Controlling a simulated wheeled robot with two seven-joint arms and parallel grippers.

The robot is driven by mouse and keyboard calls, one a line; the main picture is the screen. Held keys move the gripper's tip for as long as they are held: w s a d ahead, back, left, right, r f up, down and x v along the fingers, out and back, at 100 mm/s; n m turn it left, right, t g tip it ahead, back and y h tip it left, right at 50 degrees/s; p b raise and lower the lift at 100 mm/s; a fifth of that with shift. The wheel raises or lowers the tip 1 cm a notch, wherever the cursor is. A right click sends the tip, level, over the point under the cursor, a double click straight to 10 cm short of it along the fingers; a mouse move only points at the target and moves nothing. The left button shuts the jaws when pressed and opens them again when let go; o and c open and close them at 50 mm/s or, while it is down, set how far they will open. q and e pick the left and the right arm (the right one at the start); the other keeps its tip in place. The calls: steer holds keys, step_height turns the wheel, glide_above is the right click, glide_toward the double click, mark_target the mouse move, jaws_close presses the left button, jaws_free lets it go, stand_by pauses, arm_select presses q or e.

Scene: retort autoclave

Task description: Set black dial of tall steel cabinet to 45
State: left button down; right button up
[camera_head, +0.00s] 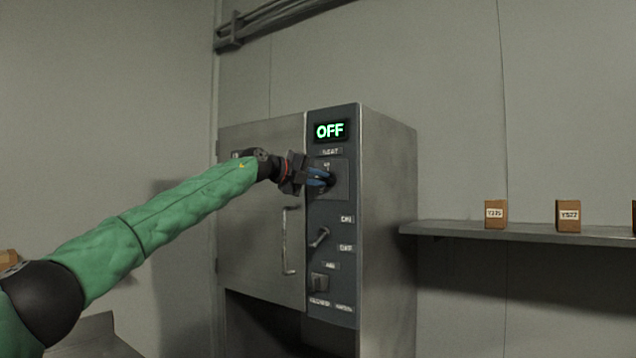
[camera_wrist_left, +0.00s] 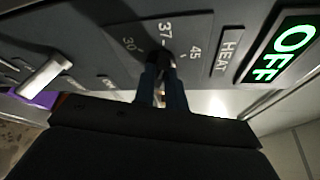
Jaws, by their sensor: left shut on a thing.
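The tall steel cabinet (camera_head: 385,190) stands in the middle of the head view with a dark control panel (camera_head: 344,270) on its front. Where the dial points cannot be told. My left gripper (camera_head: 328,178) is shut on the dial, and its blue fingers also show in the left wrist view (camera_wrist_left: 162,85). The display (camera_head: 329,131) reads OFF in green. My right gripper is not in view.
Below the dial are a lever switch (camera_head: 319,237) with ON and OFF labels and another knob (camera_head: 319,283). A door handle (camera_head: 288,240) is left of the panel. A wall shelf (camera_head: 520,234) at right holds small brown boxes (camera_head: 568,216).

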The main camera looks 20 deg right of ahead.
arm_select(q)
steer(key=shift+d+f+m+y, duration=0.1)
steer(key=shift+m+y, duration=0.3)
steer(key=shift+m, duration=0.3)
steer(key=m+t+y+b, duration=0.1)
steer(key=m, duration=0.1)
steer(key=shift+s+d+m+b, duration=0.1)
steer(key=shift+s+m+b, duration=0.05)
steer(key=shift+m+b, duration=0.2)
steer(key=shift+s+m+t+y+b, duration=0.1)
steer(key=shift+m+t+y+b, duration=0.2)
steer(key=shift+m+y+b, duration=0.5)
steer(key=shift+d+r+m+t+y, duration=0.1)
steer(key=shift+m+t+y, duration=0.1)
steer(key=shift+m, duration=0.35)
steer(key=shift+r+m+t+y, duration=0.1)
steer(key=shift+m+t, duration=0.1)
steer(key=shift+m, duration=0.3)
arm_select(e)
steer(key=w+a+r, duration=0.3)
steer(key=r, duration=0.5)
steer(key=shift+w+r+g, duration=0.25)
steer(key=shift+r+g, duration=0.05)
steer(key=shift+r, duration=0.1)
arm_select(q)
steer(key=c, duration=1.4)
jaws_free()
steer(key=shift+c, duration=0.2)
